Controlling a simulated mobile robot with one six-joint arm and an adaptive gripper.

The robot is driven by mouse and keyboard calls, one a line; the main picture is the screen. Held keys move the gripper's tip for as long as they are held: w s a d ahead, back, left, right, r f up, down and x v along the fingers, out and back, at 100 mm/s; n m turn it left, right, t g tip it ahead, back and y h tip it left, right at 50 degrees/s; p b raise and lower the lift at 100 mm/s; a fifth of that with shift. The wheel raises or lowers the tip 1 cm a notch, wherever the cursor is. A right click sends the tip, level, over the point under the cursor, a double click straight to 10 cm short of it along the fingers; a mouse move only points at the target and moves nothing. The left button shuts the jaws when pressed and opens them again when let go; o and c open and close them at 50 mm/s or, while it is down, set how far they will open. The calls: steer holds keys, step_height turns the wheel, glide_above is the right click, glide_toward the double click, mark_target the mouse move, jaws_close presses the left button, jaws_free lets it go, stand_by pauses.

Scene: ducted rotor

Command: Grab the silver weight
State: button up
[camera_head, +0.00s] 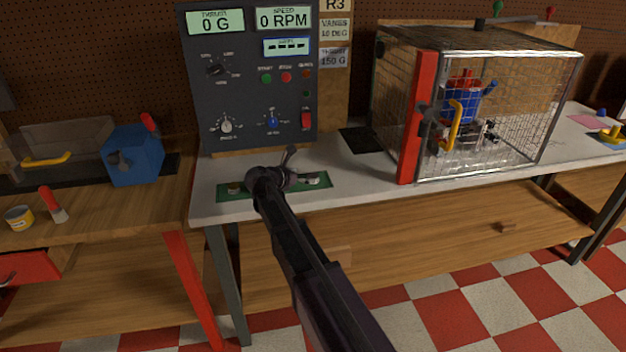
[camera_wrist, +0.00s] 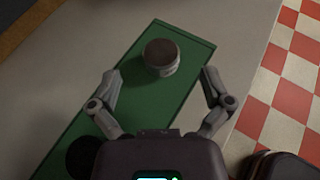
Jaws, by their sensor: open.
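The silver weight (camera_wrist: 161,57) is a short round cylinder with a dark top. It stands on a green mat (camera_wrist: 133,71) in the wrist view. In the head view it shows as a small pale cylinder (camera_head: 313,180) at the right part of the green mat (camera_head: 222,195). My gripper (camera_wrist: 160,80) is open above the mat, with one finger to either side and the weight a little ahead between them. In the head view my gripper (camera_head: 288,165) is just left of the weight. The fingers do not touch it.
Another small round weight (camera_head: 234,188) sits at the mat's left end; a dark disc (camera_wrist: 83,153) shows there in the wrist view. A control panel (camera_head: 250,105) stands behind. A mesh cage (camera_head: 545,120) with a red post (camera_head: 417,118) stands right. The bench's front edge is close.

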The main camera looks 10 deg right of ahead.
mark_target(312, 176)
steer(key=shift+f+b+x, duration=0.15)
steer(key=shift+b+x, duration=0.4)
steer(key=shift+x, duration=0.45)
steer(key=shift+f+b+x, duration=0.2)
steer(key=shift+b+x, duration=0.35)
steer(key=shift+x, duration=0.45)
steer(key=shift+w+d+f, duration=0.15)
steer(key=shift+w+d, duration=0.05)
steer(key=shift+d, duration=0.2)
jaws_close()
